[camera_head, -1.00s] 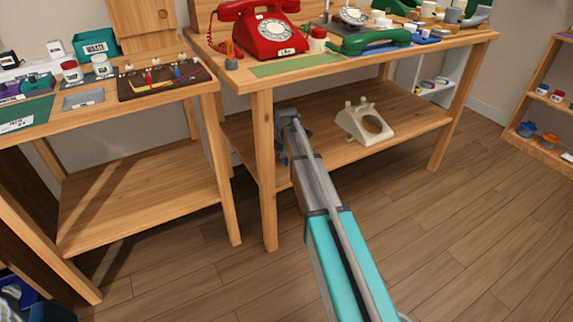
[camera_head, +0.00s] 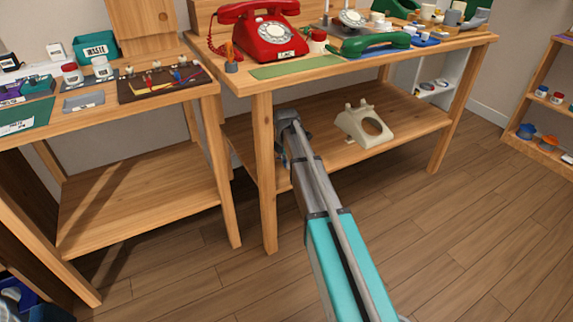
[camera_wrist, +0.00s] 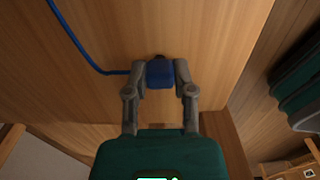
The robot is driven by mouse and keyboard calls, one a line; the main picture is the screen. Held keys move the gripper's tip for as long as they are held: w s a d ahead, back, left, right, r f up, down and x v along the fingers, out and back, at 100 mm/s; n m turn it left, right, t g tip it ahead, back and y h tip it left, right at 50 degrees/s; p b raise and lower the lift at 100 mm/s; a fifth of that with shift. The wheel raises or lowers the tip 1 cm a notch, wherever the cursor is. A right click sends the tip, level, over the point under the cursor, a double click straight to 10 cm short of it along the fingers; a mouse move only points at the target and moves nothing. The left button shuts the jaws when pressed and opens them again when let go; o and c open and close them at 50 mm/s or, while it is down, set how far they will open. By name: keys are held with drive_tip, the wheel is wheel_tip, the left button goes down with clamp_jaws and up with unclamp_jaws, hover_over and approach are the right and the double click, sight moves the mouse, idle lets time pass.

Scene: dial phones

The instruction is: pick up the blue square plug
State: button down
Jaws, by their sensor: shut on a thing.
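The blue square plug (camera_wrist: 160,74) shows in the wrist view between the two grey fingers of my gripper (camera_wrist: 160,80). The fingers touch it on both sides and are shut on it. A blue cord (camera_wrist: 86,55) runs from beside the plug toward the upper left of that view. Behind the plug is a wooden surface (camera_wrist: 200,30). In the head view my arm reaches under the right-hand table, and the fingers and the plug are hidden there.
The right-hand table (camera_head: 262,140) has a wooden leg left of my arm. A beige phone shell (camera_head: 362,124) sits on its lower shelf, right of my arm. A red phone (camera_head: 268,34) and a green handset (camera_head: 375,44) are on top. The floor in front is clear.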

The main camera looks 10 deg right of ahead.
drive_tip(key=shift+r, duration=0.2)
wheel_tip(320, 180, up, 10)
drive_tip(key=p, duration=1)
drive_tip(key=shift+f, duration=0.2)
idle(0.6)
